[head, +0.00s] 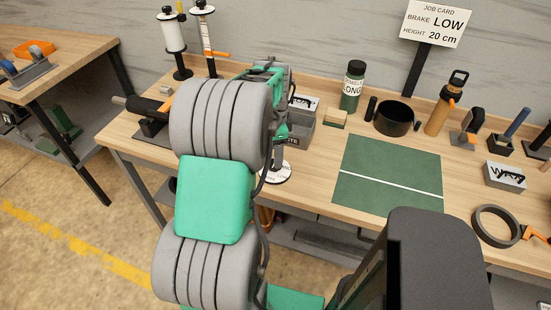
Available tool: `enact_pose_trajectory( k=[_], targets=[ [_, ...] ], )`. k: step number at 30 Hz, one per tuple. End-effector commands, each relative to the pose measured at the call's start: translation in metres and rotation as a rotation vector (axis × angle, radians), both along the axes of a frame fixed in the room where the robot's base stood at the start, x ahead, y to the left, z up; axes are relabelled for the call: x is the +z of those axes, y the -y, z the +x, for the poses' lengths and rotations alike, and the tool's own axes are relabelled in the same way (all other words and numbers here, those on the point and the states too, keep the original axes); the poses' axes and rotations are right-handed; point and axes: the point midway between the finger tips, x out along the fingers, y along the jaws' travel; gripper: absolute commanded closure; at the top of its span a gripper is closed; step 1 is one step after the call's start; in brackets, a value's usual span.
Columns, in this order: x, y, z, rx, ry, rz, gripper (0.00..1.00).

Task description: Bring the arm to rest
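My arm, in grey and green links, rises through the left middle of the head view and reaches over the workbench (310,170). Its far end is folded behind the large grey joint, near a grey bin (301,133) on the bench. My gripper is mostly hidden behind my own arm, so its fingers cannot be made out. I cannot tell whether it holds anything. A round white-labelled base (277,173) shows just beside the arm near the bench's front edge.
A green mat (390,165) with a white line lies clear on the bench. Behind it stand a green bottle (352,88), a black ring-shaped bowl (394,118) and an orange bottle (447,103). A job card (437,22) reads brake LOW, height 20 cm. Another table (60,62) stands left.

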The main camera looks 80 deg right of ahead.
Motion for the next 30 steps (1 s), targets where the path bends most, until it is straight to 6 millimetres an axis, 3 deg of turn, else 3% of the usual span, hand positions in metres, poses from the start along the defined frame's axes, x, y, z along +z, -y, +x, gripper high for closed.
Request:
enact_pose_trajectory(
  k=[6,20,23,27,30],
  targets=[
    [0.035,0.000,0.000,-0.001,0.000,-0.002,0.37],
    [0.039,0.000,0.000,-0.001,0.000,0.001,0.37],
    [0.039,0.001,0.000,0.108,0.000,-0.002,0.37],
    [0.038,0.009,0.000,0.394,-0.005,-0.039,0.37],
    [0.013,-0.008,-0.001,0.612,-0.003,-0.009,0.37]
  ],
)
